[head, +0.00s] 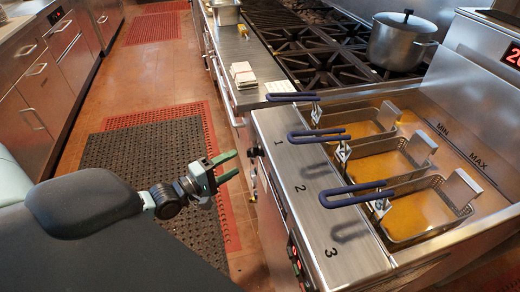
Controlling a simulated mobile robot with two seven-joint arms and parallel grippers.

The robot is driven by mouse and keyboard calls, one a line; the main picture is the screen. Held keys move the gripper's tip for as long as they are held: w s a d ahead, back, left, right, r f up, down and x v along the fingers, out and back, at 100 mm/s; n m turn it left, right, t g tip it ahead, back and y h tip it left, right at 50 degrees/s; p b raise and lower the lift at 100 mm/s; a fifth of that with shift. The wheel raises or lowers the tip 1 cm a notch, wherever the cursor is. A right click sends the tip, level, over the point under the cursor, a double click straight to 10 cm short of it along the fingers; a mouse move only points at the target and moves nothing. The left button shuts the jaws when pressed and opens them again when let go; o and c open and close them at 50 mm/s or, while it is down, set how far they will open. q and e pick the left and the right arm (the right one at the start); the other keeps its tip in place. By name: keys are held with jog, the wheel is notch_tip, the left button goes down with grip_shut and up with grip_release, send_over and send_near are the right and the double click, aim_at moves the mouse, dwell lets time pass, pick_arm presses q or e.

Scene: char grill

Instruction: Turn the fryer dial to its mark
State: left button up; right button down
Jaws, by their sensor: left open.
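Small dark controls with a red light (295,258) show on that panel near the bottom. More small fittings (253,182) show farther along the front. I cannot tell which of these is the dial, and its mark is not readable. My left gripper (228,167) is open and empty, with green fingers pointing at the fryer front. It is left of the panel and apart from it. My right gripper is not in view.
Three fry baskets with blue handles (355,193) sit in the oil, their handles reaching over the ledge. A pot (397,42) stands on the stove (310,45). Steel cabinets (45,85) line the left.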

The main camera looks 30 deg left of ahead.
aim_at(254, 153)
pick_arm(q)
jog(key=shift+d+r, duration=0.1)
jog(key=shift+x, duration=3.8)
jog(key=c, duration=1)
